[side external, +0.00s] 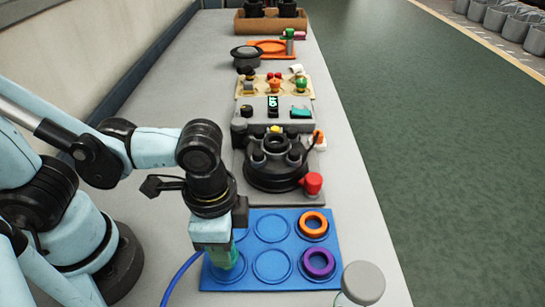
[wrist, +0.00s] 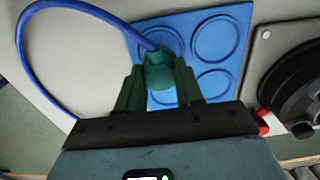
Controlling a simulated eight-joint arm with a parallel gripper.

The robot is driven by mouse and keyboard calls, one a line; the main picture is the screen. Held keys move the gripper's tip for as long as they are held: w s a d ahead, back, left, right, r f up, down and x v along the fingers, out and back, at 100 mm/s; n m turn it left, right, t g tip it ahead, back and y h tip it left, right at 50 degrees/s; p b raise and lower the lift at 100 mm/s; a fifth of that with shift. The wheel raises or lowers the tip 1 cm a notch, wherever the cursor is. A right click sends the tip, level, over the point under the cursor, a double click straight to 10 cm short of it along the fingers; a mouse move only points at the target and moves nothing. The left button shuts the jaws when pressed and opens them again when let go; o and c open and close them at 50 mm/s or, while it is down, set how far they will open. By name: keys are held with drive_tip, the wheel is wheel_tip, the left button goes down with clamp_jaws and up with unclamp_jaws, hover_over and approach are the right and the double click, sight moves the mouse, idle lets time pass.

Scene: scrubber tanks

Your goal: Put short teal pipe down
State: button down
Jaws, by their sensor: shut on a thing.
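My gripper (side external: 222,250) is shut on the short teal pipe (side external: 226,262), over the left side of the blue tray (side external: 250,217) with round recesses. In the wrist view the pipe (wrist: 159,73) is between the green fingers (wrist: 160,90), which hide part of it. The pipe is over or in the front-left recess. I cannot tell whether its lower end touches the tray.
An orange ring (side external: 313,224) and a purple ring (side external: 319,263) sit in the tray's right recesses. A blue hose (wrist: 28,60) curves close to the pipe. A black round fixture (side external: 276,170) with a red knob (side external: 312,183) stands behind the tray. A grey-lidded jar (side external: 363,282) stands front right.

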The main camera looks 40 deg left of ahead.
drive_tip(key=shift+f, duration=0.35)
drive_tip(key=c, duration=0.7)
unclamp_jaws()
drive_tip(key=shift+c, duration=0.2)
drive_tip(key=shift+r, duration=0.15)
wheel_tip(320, 180, up, 12)
drive_tip(key=w+a+f+n+t, duration=0.1)
drive_tip(key=w+a+n+t, duration=0.2)
drive_tip(key=w+a, duration=0.3)
drive_tip(key=w+a+f+n+t, duration=0.2)
drive_tip(key=w+a+n+t, duration=0.2)
drive_tip(key=a, duration=0.6)
drive_tip(key=shift+w+n, duration=0.85)
drive_tip(key=shift+n, duration=0.15)
